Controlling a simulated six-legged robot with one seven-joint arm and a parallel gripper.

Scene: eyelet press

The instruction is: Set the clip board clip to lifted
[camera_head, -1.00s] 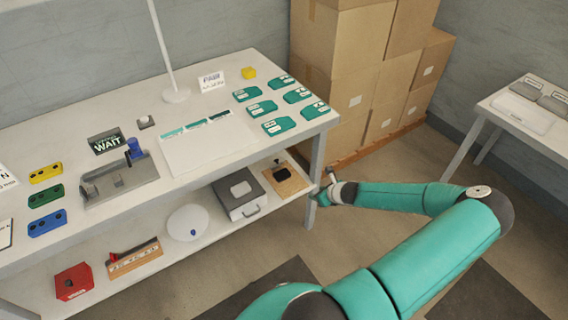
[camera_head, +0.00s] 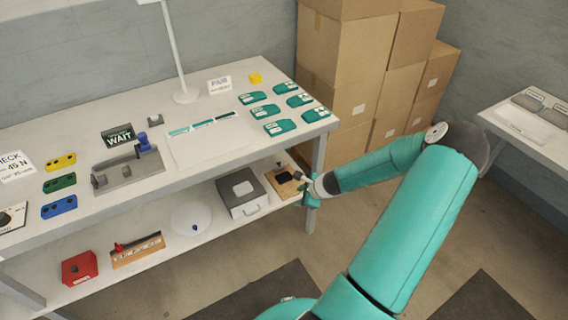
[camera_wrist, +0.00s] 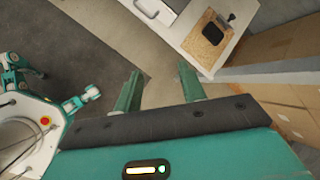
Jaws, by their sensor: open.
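The clip board is a small brown board (camera_head: 276,187) with a dark pad and a metal clip (camera_head: 280,165), lying on the lower shelf at its right end. In the wrist view the board (camera_wrist: 202,52) is at the upper right, with the clip (camera_wrist: 231,17) at its top edge. The clip's exact position is too small to tell. My gripper (camera_head: 308,192) is at the right end of the shelf, just right of the board in the head view. In the wrist view my gripper (camera_wrist: 160,92) has its two fingers apart with nothing between them, and the board lies beyond them.
A grey box with a handle (camera_head: 242,193) stands left of the board on the shelf. The table leg (camera_head: 318,160) rises close behind my gripper. Stacked cardboard boxes (camera_head: 345,90) stand to the right. Floor in front of the shelf is free.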

